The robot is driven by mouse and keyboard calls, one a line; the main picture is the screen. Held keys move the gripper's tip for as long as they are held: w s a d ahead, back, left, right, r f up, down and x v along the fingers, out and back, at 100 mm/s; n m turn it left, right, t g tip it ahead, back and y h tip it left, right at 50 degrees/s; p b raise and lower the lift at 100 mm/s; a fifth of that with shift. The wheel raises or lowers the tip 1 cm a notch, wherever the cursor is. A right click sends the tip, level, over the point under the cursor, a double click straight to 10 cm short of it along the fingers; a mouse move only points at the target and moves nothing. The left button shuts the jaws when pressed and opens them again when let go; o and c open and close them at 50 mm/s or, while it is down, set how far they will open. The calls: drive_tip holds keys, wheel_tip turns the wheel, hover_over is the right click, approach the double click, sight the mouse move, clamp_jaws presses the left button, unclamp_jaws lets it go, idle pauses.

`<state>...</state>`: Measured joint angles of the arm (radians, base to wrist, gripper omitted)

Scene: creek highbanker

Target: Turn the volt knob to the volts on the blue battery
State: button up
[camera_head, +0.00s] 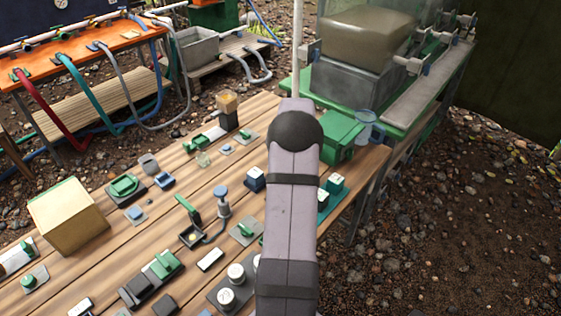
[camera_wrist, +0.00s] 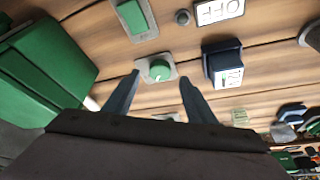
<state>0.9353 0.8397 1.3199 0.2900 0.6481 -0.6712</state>
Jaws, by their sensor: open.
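A round green knob (camera_wrist: 159,70) with a pale pointer mark sits on a small grey plate in the wrist view. My gripper (camera_wrist: 159,78) is open, its two dark fingers apart on either side of the knob. Contact cannot be told. A dark blue box (camera_wrist: 222,62) with a white marked label lies just right of the knob and may be the blue battery; its figures are too small to read. In the head view, my arm hides my gripper, and I cannot pick out this knob there.
A large green box (camera_wrist: 40,60) stands left of my gripper. A green switch (camera_wrist: 132,18) and an "OFF" label (camera_wrist: 219,11) lie beyond the knob. In the head view, several switches and devices crowd the wooden table (camera_head: 110,250), with a cardboard box (camera_head: 68,215) at left.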

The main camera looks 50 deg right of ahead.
drive_tip(key=shift+x, duration=2)
drive_tip(key=shift+p, duration=0.3)
drive_tip(key=c, duration=1)
